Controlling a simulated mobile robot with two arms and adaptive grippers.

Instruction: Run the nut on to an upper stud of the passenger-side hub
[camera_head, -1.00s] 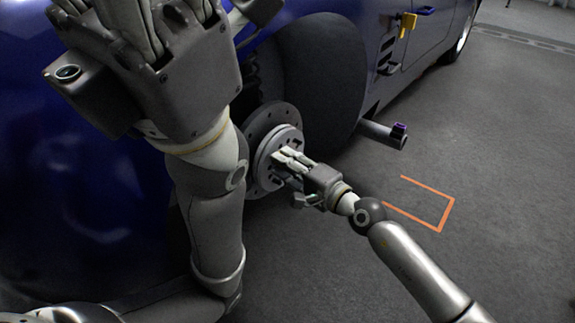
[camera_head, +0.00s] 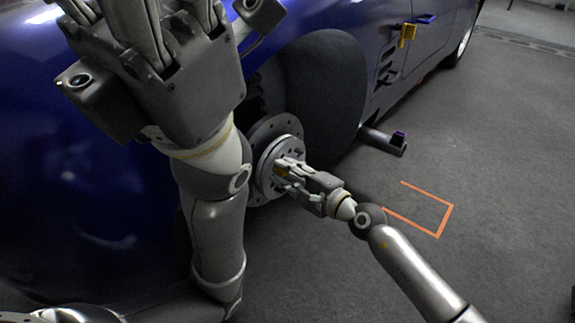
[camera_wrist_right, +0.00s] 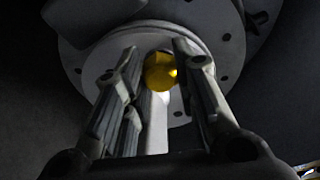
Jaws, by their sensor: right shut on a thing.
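The passenger-side hub (camera_head: 277,150) is a round grey face with a larger drilled disc behind it. It fills the top of the right wrist view (camera_wrist_right: 95,62). My right gripper (camera_head: 284,170) is at the hub's front face, its fingers pointing at it. In the right wrist view its fingers (camera_wrist_right: 155,85) stand either side of a gold nut (camera_wrist_right: 160,72), shut on it, with the hub just behind. Whether the nut touches a stud cannot be told. My left gripper (camera_head: 155,25) is large at the upper left, its fingertips cut off by the frame.
The blue car body (camera_head: 75,150) stands along the left and back, with a dark wheel arch (camera_head: 325,85) around the hub. Orange floor marking (camera_head: 440,215) lies on clear floor at right.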

